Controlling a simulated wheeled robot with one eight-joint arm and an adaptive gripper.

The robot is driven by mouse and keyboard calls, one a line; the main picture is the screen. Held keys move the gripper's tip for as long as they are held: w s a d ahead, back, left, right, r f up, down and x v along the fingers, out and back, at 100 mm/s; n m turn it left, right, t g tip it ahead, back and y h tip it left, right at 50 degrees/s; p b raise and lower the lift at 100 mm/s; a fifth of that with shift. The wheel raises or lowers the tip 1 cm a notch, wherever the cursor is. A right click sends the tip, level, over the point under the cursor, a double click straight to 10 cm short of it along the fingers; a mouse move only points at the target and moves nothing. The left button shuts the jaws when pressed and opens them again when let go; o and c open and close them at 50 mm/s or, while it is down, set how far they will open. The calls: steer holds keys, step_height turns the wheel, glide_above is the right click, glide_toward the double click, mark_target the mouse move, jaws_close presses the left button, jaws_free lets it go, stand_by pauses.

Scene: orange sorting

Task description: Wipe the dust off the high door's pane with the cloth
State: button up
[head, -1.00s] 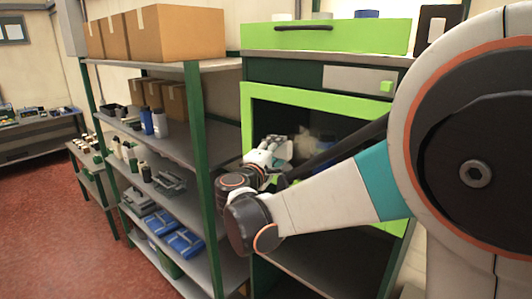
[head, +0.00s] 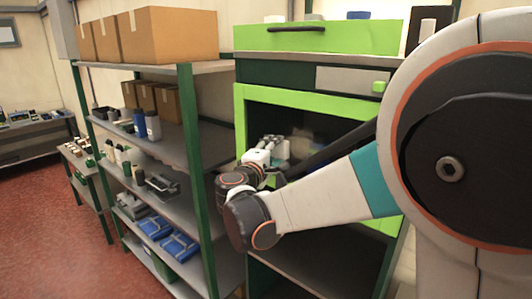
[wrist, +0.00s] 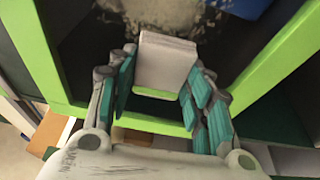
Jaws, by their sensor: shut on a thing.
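The high door has a bright green frame (head: 312,101) around a dark pane (head: 325,124). My gripper (head: 281,150) is in front of the pane's left part. In the wrist view my gripper (wrist: 160,85) is shut on the cloth (wrist: 165,62), a pale grey-white folded block between the teal finger pads.
A green drawer (head: 308,37) is above the door. A shelf rack (head: 190,150) with cardboard boxes (head: 165,35), bottles and blue packs stands close on the left. My arm covers the door's right side. Red floor (head: 45,220) is open at the far left.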

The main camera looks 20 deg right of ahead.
mark_target(278, 134)
steer(key=shift+s, duration=0.1)
steer(key=shift+s+d+r+p, duration=0.35)
steer(key=shift+s+d, duration=1.1)
steer(key=shift+s, duration=0.5)
steer(key=shift+s+d+r+p, duration=0.25)
steer(key=shift+s+d+r, duration=0.15)
steer(key=shift+s+d, duration=1.3)
steer(key=shift+s+d+r+p, duration=0.35)
steer(key=shift+s+d, duration=0.8)
steer(key=shift+s, duration=1.05)
steer(key=shift+w+a+r+b, duration=0.3)
steer(key=shift+w+a+b, duration=0.2)
steer(key=shift+w+a, duration=1.2)
steer(key=shift+w+a+r+b, duration=0.4)
steer(key=shift+w+a, duration=0.75)
steer(key=shift+w, duration=1.1)
steer(key=shift+w+a+r+b, duration=0.25)
steer(key=shift+w+a+b, duration=0.3)
steer(key=shift+w+a, duration=1.15)
steer(key=s+d, duration=0.7)
steer(key=s, duration=0.1)
steer(key=shift+s+p, duration=0.4)
